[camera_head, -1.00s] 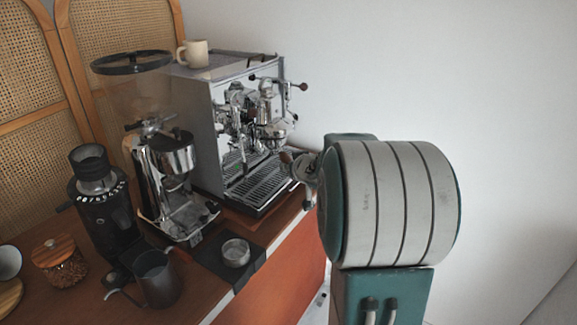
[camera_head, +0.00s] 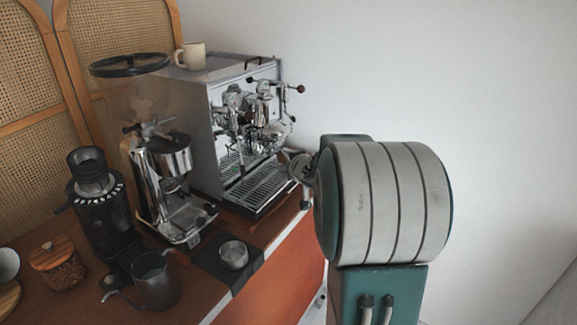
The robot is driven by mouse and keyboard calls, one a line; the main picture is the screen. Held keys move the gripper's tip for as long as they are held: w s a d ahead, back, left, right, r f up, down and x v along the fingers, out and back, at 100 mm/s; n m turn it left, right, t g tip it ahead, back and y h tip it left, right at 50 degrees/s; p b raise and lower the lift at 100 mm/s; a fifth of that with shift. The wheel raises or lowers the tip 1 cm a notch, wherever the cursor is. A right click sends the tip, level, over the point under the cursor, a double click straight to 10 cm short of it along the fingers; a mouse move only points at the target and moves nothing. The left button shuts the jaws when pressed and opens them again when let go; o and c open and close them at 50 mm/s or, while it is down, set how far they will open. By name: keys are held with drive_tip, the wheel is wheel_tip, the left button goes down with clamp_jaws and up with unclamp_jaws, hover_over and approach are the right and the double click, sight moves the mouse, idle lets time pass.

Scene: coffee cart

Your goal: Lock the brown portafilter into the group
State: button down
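The chrome espresso machine (camera_head: 235,130) stands on the cart, with its group (camera_head: 262,112) on the front face. My gripper (camera_head: 303,178) is in front of the machine's right side, right of and below the group. My thick grey and green arm hides most of it. A small brown end (camera_head: 283,157) and a silver rounded part show at the gripper, apart from the group in the picture. They may belong to the brown portafilter, but I cannot tell for sure. Whether the fingers are closed is hidden.
A grinder (camera_head: 165,165) stands left of the machine, a black grinder (camera_head: 97,205) further left. A mug (camera_head: 193,55) sits on the machine. The right side is open.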

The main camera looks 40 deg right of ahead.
drive_tip(key=shift+r, duration=1.35)
idle(0.8)
drive_tip(key=shift+s+d+n+y, duration=0.1)
drive_tip(key=shift+d+n+y, duration=0.4)
drive_tip(key=shift+d+y, duration=0.15)
drive_tip(key=shift+d, duration=0.1)
drive_tip(key=shift+s, duration=0.1)
drive_tip(key=shift+d+f+n+y, duration=0.15)
drive_tip(key=shift+d+n+y, duration=0.55)
drive_tip(key=shift+n+y, duration=0.15)
drive_tip(key=shift+d, duration=0.1)
drive_tip(key=shift+d+n+y, duration=0.65)
drive_tip(key=shift+y, duration=0.05)
